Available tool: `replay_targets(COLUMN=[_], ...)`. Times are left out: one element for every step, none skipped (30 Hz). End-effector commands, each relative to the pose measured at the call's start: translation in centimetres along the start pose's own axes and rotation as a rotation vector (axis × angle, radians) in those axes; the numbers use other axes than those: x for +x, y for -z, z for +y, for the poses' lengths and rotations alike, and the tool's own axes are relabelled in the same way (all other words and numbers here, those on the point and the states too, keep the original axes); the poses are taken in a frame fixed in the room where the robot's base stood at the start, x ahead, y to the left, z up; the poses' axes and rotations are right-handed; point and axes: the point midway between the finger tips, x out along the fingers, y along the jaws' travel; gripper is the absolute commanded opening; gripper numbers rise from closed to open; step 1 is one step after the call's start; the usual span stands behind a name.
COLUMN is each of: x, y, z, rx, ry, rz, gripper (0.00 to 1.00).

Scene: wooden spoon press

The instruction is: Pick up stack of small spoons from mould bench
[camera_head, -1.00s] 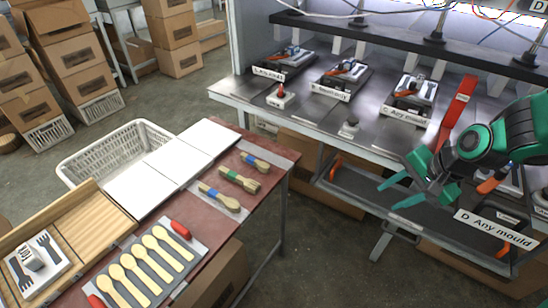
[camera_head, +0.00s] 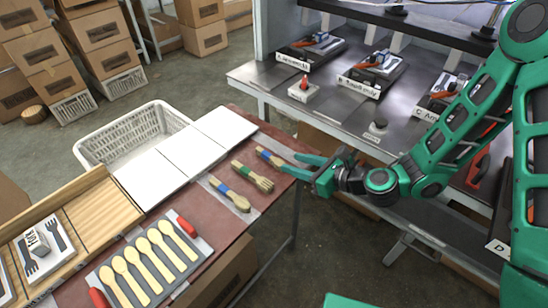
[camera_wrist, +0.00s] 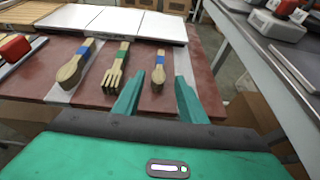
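A small spoon stack with a blue band (camera_head: 268,157) lies on a grey strip at the right edge of the red-brown bench (camera_head: 213,240). It also shows in the wrist view (camera_wrist: 158,76). My gripper (camera_head: 292,166) is open and empty, reaching over the bench edge from the right. In the wrist view its two green fingers (camera_wrist: 158,97) point at this stack, one to either side of its near end. They look just short of it; the exact gap and height cannot be told.
A green-banded fork stack (camera_head: 252,176) and a larger blue-banded spoon stack (camera_head: 230,196) lie to the left. White boards (camera_head: 190,153) lie behind them. A tray of several spoons (camera_head: 150,262) is nearer. The metal bench with moulds (camera_head: 335,115) stands at the right, across a floor gap.

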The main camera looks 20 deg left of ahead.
Motion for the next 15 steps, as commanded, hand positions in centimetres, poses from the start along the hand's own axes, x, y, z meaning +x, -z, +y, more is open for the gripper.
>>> replay_targets(x=[0.8,1.2,1.8,2.2,2.6,3.0,3.3,3.6,3.8,4.0,4.1,4.3,4.5,4.7,5.0], y=[-0.1,0.0,0.0,0.0,0.0,0.1,0.1,0.1,0.1,0.1,0.1,0.1,0.1,0.1,0.1], z=[0.0,-0.1,-0.1,-0.2,-0.2,-0.3,-0.4,-0.4,-0.4,-0.4,-0.4,-0.4,-0.4,-0.4,-0.3], rx=[-0.002,-0.002,-0.004,-0.003,-0.003,-0.002,-0.003,-0.003,-0.002,-0.001,-0.001,-0.002,-0.003,-0.004,-0.004], ry=[0.0,0.001,0.002,0.002,0.003,0.004,0.005,0.005,0.006,0.006,0.007,0.007,0.007,0.007,0.006], rz=[-0.002,-0.002,-0.002,-0.002,-0.001,-0.001,0.0,0.0,0.0,0.0,0.0,0.0,0.0,0.0,0.0], gripper=[0.38,0.38,0.38,0.38,0.38,0.38,0.38,0.38,0.38,0.38,0.38,0.38,0.38,0.38,0.38])
